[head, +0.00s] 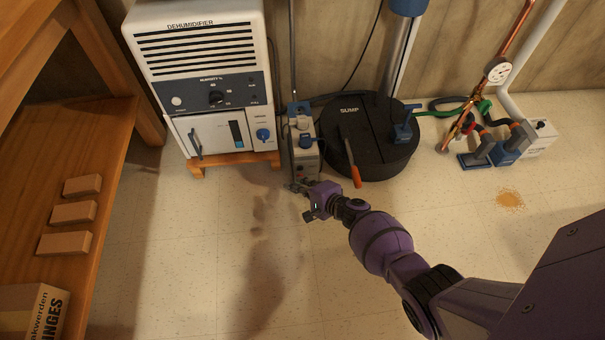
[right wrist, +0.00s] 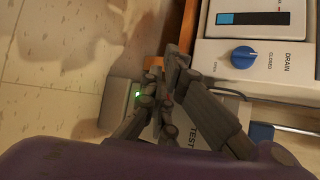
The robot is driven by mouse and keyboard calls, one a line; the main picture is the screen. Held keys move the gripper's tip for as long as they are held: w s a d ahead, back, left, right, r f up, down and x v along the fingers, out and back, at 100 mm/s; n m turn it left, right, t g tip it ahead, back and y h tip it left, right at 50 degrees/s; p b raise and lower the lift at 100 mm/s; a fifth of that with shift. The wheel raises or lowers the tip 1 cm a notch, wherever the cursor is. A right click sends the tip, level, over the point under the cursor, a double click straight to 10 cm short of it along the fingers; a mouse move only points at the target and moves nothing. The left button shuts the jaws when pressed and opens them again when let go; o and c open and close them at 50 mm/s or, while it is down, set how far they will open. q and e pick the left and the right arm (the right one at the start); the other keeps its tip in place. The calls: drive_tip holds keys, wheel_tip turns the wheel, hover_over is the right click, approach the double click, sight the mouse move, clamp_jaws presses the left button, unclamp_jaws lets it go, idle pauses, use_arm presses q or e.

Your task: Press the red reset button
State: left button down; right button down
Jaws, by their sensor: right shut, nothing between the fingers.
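A grey outlet box (head: 306,158) with blue plugs stands upright on the floor between the dehumidifier and the black sump lid. The box also shows in the right wrist view (right wrist: 118,102), with a lit green light and the word TEST on its face. My right gripper (head: 299,187) is shut and empty, with its fingertips at the lower front of this box. In the right wrist view its fingers (right wrist: 172,75) cover part of the box's face. The red reset button is not clearly visible; the fingers hide that area, and I cannot tell whether they touch it. My left gripper is not in view.
The white dehumidifier (head: 200,72) stands on a wooden base (head: 235,160), left of the box. A wooden shelf (head: 75,140) is at left. Floor in front is open.

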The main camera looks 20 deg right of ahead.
drive_tip(key=shift+s+a+p, duration=0.2)
drive_tip(key=shift+s+p, duration=0.15)
drive_tip(key=shift+s, duration=0.45)
drive_tip(key=shift+s+a+p, duration=0.25)
drive_tip(key=shift+s, duration=0.55)
drive_tip(key=shift+s+a+p, duration=0.2)
drive_tip(key=shift+s, duration=0.6)
drive_tip(key=shift+s+a+p, duration=0.25)
drive_tip(key=shift+s, duration=0.55)
